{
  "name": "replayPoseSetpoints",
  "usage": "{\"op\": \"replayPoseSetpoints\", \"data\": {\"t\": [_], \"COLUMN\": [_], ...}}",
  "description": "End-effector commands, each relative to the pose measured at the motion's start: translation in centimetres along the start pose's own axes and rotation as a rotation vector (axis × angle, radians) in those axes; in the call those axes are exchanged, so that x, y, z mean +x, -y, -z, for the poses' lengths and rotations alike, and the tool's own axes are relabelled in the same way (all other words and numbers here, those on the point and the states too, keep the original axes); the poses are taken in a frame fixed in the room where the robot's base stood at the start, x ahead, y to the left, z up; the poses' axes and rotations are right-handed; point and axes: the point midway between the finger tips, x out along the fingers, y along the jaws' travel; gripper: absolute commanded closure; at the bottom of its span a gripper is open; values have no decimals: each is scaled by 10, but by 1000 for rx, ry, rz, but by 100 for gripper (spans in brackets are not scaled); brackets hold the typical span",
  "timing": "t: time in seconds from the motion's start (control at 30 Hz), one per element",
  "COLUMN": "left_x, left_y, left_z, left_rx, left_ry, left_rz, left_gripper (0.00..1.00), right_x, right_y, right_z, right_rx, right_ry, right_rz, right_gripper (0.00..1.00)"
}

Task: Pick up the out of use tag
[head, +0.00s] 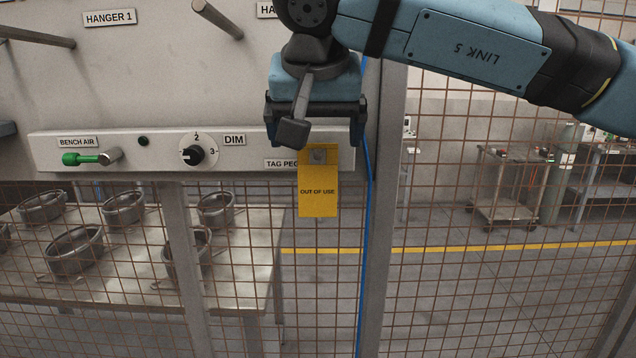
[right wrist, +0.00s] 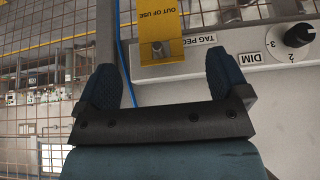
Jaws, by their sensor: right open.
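The out of use tag (head: 318,195) is a yellow rectangle with black lettering. It hangs from the tag peg (head: 319,156) at the right end of the pale panel strip, beside the TAG PEG label. My right gripper (head: 315,140) is open just above the tag in the head view, its fingers spread to either side and wider than the tag. In the right wrist view the tag (right wrist: 162,22) and peg show upside down, just beyond the open fingertips (right wrist: 163,72) and between their lines. Nothing is between the fingers. My left gripper is not in view.
Hanger pegs (head: 216,18) stick out above. A blue cable (head: 366,220) runs down right of the tag. Wire mesh fences off a bench with several metal baskets (head: 75,250).

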Motion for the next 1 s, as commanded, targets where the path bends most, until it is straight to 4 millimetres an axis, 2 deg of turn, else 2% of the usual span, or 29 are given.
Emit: {"op": "replayPoseSetpoints", "data": {"t": [0.1, 0.43, 0.7, 0.9, 0.93, 1.0], "left_x": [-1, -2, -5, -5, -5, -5], "left_y": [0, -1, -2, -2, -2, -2], "left_z": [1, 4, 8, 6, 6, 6], "left_rx": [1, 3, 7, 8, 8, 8], "left_ry": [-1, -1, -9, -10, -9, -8], "left_rz": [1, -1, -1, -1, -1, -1], "left_gripper": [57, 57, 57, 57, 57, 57], "right_x": [17, 40, 77, 78, 78, 78], "right_y": [0, 0, -1, -1, -1, -1], "right_z": [0, 3, 5, 5, 5, 5], "right_rx": [1, 1, 2, 2, 2, 2], "right_ry": [2, 3, 2, 0, 1, 1], "right_rz": [1, 1, 1, 2, 2, 2], "right_gripper": [6, 6, 6, 6, 9, 25]}}
